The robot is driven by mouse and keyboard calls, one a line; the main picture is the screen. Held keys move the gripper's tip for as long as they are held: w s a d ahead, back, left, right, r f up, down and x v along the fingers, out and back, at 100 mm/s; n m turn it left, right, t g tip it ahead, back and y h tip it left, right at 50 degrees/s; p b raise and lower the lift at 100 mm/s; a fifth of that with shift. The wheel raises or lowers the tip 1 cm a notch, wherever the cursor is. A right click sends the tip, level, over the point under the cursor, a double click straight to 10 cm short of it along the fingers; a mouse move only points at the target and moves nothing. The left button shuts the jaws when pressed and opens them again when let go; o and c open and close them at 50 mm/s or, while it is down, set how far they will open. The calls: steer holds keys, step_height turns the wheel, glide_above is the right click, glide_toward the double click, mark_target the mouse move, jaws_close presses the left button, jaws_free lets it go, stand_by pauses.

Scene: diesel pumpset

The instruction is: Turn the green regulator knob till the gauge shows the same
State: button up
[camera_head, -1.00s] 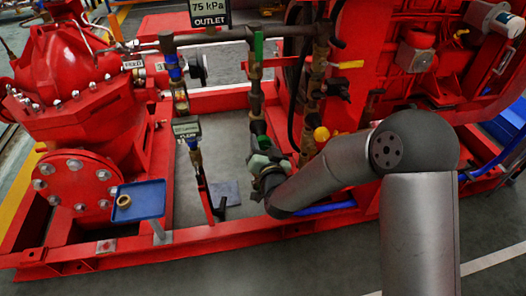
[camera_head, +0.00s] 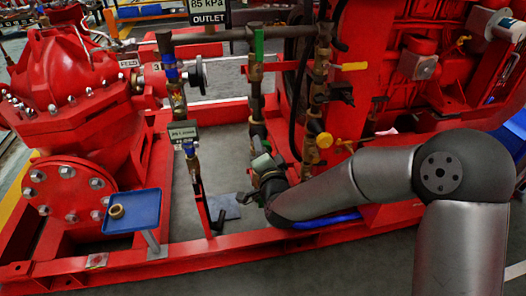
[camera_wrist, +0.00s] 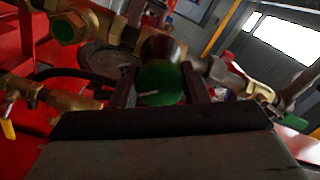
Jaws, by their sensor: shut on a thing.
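The round green regulator knob (camera_wrist: 160,86) with a short white mark sits between the two fingers of my gripper (camera_wrist: 159,84) in the wrist view. The fingers are closed on its sides. In the head view my gripper (camera_head: 264,168) is at the lower end of the vertical pipe, and the knob is mostly hidden there. A sign marked OUTLET (camera_head: 209,11) reads 85 kPa, its top cut off by the frame edge. A small display (camera_head: 184,134) stands on the pipe to the left; its text is too small to read surely.
A green lever (camera_head: 259,45) and yellow handles (camera_head: 354,66) (camera_head: 324,140) are on nearby pipes. A blue tray (camera_head: 132,211) holding a brass ring (camera_head: 116,211) stands at the lower left. The red pump (camera_head: 75,95) and red frame rails surround the work area.

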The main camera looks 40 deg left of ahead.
stand_by(0.3)
steer(key=o, duration=1)
steer(key=shift+c, duration=0.2)
steer(key=p+v, duration=1.4)
steer(key=v, duration=0.3)
steer(key=shift+s+p, duration=0.2)
steer(key=shift+p, duration=0.2)
steer(key=shift+r, duration=0.1)
